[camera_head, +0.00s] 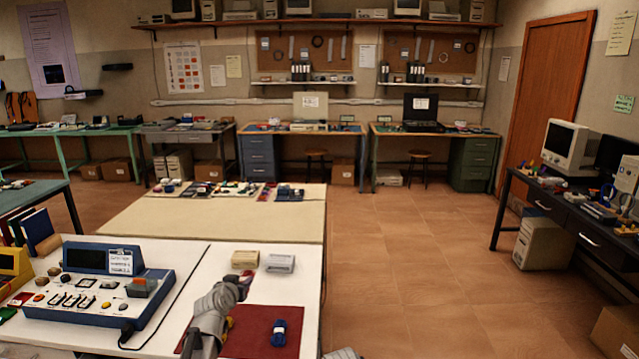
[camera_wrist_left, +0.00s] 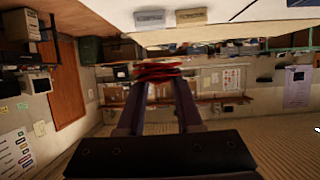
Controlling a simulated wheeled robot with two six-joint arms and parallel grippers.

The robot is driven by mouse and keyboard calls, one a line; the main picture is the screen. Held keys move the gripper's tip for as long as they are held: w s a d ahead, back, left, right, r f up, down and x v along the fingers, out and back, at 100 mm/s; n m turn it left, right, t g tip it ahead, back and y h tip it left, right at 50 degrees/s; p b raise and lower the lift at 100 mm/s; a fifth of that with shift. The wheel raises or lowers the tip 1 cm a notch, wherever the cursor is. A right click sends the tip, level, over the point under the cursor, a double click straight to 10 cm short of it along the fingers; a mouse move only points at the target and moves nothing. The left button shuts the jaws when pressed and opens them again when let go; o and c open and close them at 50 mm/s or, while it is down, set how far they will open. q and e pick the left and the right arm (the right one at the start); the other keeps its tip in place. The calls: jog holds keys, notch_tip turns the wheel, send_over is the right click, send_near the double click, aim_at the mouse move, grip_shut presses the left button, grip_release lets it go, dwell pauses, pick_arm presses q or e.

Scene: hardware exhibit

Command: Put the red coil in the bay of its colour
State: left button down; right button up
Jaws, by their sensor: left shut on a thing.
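My left gripper (camera_head: 242,281) is raised over the white table, beyond the red mat. It is shut on the red coil (camera_wrist_left: 158,72), which sits between the fingertips in the left wrist view. In the head view only a small red part of the coil (camera_head: 247,273) shows past the gripper. A blue coil (camera_head: 278,333) lies on the red mat (camera_head: 255,345). A yellow piece beside it is mostly hidden by my arm. I cannot make out a red bay in either view. My right gripper is not in view.
A beige box (camera_head: 245,258) and a grey box (camera_head: 280,263) stand side by side just beyond the left gripper. A blue control console (camera_head: 90,290) with a black cable fills the table's left. The beige table (camera_head: 220,218) behind has bare space.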

pick_arm(q)
jog(key=b, duration=0.8)
send_over(242, 332)
notch_tip(242, 332, down, 8)
jog(key=shift+d+f+y+b, duration=0.1)
jog(key=shift+f+y+b, duration=0.2)
jog(key=shift+f+b, duration=0.05)
notch_tip(242, 332, down, 10)
jog(key=b, duration=1)
jog(key=shift+r, duration=0.1)
jog(key=c, duration=0.8)
grip_release()
jog(key=shift+c, duration=0.2)
